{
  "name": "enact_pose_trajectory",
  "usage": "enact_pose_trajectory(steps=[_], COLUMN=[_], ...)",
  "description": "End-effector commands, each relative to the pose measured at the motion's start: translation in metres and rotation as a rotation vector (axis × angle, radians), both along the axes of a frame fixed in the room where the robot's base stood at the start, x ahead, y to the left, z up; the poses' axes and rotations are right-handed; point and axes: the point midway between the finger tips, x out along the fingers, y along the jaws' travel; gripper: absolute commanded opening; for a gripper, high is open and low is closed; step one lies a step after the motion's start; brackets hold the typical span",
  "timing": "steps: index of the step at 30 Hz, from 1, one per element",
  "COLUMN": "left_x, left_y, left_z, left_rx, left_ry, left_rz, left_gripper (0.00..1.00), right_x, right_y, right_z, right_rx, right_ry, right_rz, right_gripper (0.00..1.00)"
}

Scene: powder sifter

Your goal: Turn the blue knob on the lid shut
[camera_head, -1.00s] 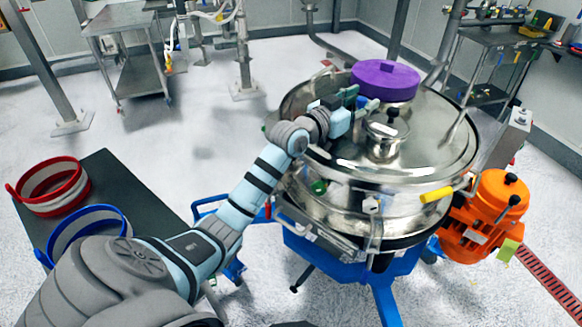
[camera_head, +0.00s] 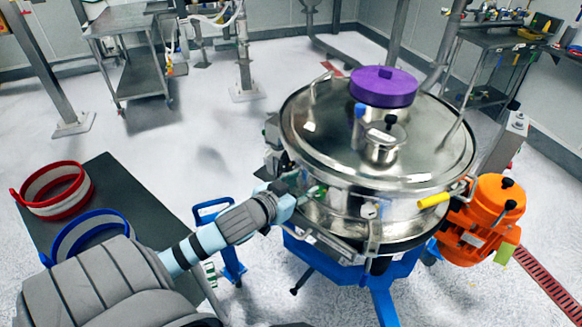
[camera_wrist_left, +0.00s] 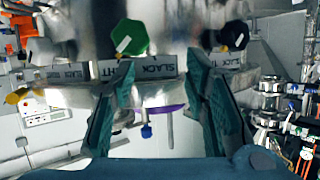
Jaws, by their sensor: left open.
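The blue knob (camera_head: 360,110) stands on the shiny steel lid (camera_head: 330,135), between the purple cap (camera_head: 384,86) and the small steel pot-like fitting. My left gripper (camera_head: 304,191) is away from it, low at the sifter's left side, close to a green knob (camera_head: 321,193). In the wrist view the two fingers (camera_wrist_left: 160,95) are spread with nothing held between them. A small blue knob (camera_wrist_left: 146,131) shows there beyond the fingers, under a purple shape (camera_wrist_left: 160,110). The green knob (camera_wrist_left: 132,38) is just past one fingertip. My right gripper is not in view.
A yellow handle (camera_head: 433,200) and orange motor (camera_head: 485,220) stick out at the right. A dark table (camera_head: 120,180) with red and blue rings stands left.

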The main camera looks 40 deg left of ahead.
Motion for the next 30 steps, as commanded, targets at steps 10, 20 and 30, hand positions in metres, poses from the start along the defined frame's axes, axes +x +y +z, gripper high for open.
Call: enact_pose_trajectory(steps=[10,20,30], left_x=[-0.024,-0.026,-0.142], left_y=[0.007,0.007,-0.05], left_z=[-0.066,-0.07,-0.143], left_rx=[0.024,0.025,0.044], left_ry=[0.162,0.173,0.598], left_rz=[0.052,0.054,0.041], left_gripper=[0.42,0.41,0.41], right_x=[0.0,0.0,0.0], right_y=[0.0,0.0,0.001], right_z=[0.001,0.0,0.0], right_rx=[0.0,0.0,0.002], right_ry=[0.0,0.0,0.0], right_rz=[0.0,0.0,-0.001], right_gripper=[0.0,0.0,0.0])
